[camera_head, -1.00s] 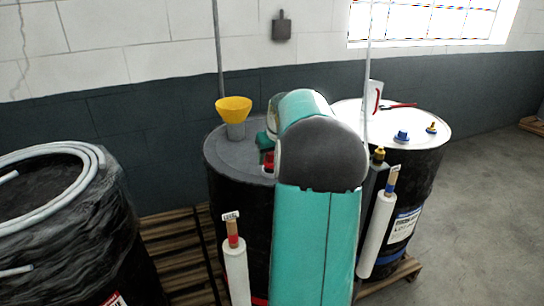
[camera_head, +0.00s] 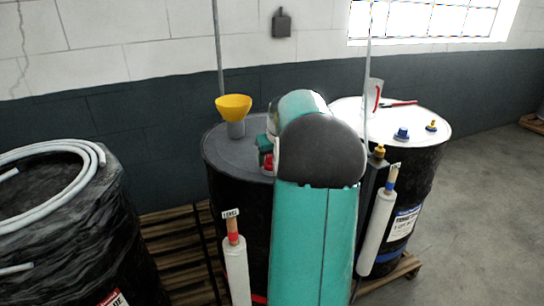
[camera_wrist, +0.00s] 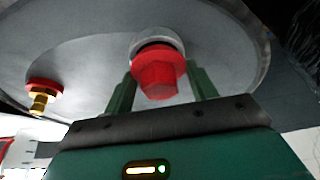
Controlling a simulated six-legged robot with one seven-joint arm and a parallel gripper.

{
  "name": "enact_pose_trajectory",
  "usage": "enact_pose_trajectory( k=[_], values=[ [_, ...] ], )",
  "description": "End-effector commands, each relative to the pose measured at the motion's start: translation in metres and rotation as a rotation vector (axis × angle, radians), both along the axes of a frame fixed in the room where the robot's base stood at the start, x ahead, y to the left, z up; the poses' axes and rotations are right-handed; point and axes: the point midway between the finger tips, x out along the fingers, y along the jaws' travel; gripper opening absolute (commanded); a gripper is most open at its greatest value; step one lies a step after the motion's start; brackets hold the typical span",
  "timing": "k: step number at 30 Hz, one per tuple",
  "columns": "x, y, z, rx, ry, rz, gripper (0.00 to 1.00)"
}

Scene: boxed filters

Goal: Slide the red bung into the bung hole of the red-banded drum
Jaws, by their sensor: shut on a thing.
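The red bung (camera_wrist: 158,76) is between the two green fingers of my gripper (camera_wrist: 160,92) in the wrist view, and the fingers are shut on it. Its far end is at a pale grey ring (camera_wrist: 146,36) on the grey drum top; I cannot tell how deep it sits. In the head view the black drum (camera_head: 234,192) with a grey top stands in the middle, and a bit of red band (camera_head: 260,299) shows low on it. My arm hides much of this drum. The bung shows as a small red patch (camera_head: 268,163) beside my arm.
A yellow funnel (camera_head: 234,106) stands on the same drum top. A red and brass fitting (camera_wrist: 42,94) is on it too. A white-topped drum (camera_head: 430,150) with blue and yellow fittings stands right. A wrapped drum with a hose (camera_head: 92,152) stands left. Two white rolled tubes stand in front.

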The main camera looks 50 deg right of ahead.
Motion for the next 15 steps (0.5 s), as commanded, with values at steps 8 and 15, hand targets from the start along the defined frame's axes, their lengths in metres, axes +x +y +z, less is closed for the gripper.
enact_pose_trajectory(
  k=[8, 15],
  values=[
    [0.0000, 0.0001, -0.0026, 0.000, 0.000, 0.000, 0.82],
    [0.0000, 0.0000, -0.0025, 0.000, 0.000, 0.000, 0.82]
  ],
)
